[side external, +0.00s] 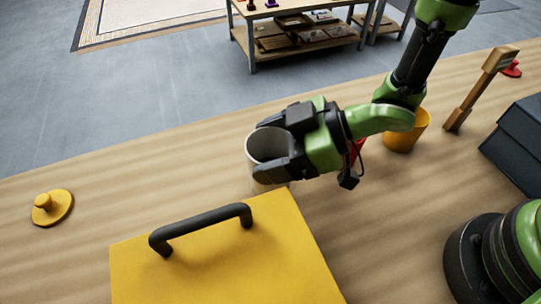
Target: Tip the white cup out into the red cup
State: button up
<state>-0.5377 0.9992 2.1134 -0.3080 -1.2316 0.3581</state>
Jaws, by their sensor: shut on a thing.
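The white cup (257,172) is in the middle of the side external view. My gripper (282,140) has its dark fingers on either side of the cup and is shut on it. The cup looks close to upright with its opening showing; I cannot see what is inside. I cannot tell whether its base touches the table. A red thing (357,149), likely the red cup, shows only in part behind my gripper and wrist; the rest of it is hidden.
A yellow box (215,265) with a dark handle (200,228) stands in front of the white cup. An orange-yellow cup (407,131) is behind my wrist. A wooden mallet-like thing (482,88) and dark box (517,145) are at right. A yellow knobbed lid (54,207) lies left.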

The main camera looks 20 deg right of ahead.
notch_tip(320, 180, up, 8)
jog(key=w+d+r+n+g+y, duration=0.1)
jog(key=w+d+r+n+g, duration=0.4)
jog(key=d, duration=0.4)
jog(key=d+g, duration=0.1)
jog(key=d, duration=0.7)
notch_tip(320, 180, down, 10)
jog(key=s+a+n+t+h, duration=0.1)
jog(key=n+t+h, duration=0.3)
jog(key=n+t, duration=0.4)
jog(key=t, duration=0.2)
jog(key=shift+s+n+t+h, duration=0.15)
jog(key=shift+n+t+h, duration=0.15)
jog(key=shift+t, duration=0.1)
jog(key=shift+s+a+f+n+t, duration=0.15)
jog(key=shift+s+f+n+t, duration=0.1)
jog(key=shift+n+t, duration=0.25)
jog(key=shift+s+a+f+n+t, duration=0.1)
jog(key=shift+s+f+n+t, duration=0.1)
jog(key=shift+n+t, duration=0.3)
jog(key=shift+s+a+r+n+t, duration=0.1)
jog(key=shift+s+n+t, duration=0.15)
jog(key=shift+n+t, duration=0.5)
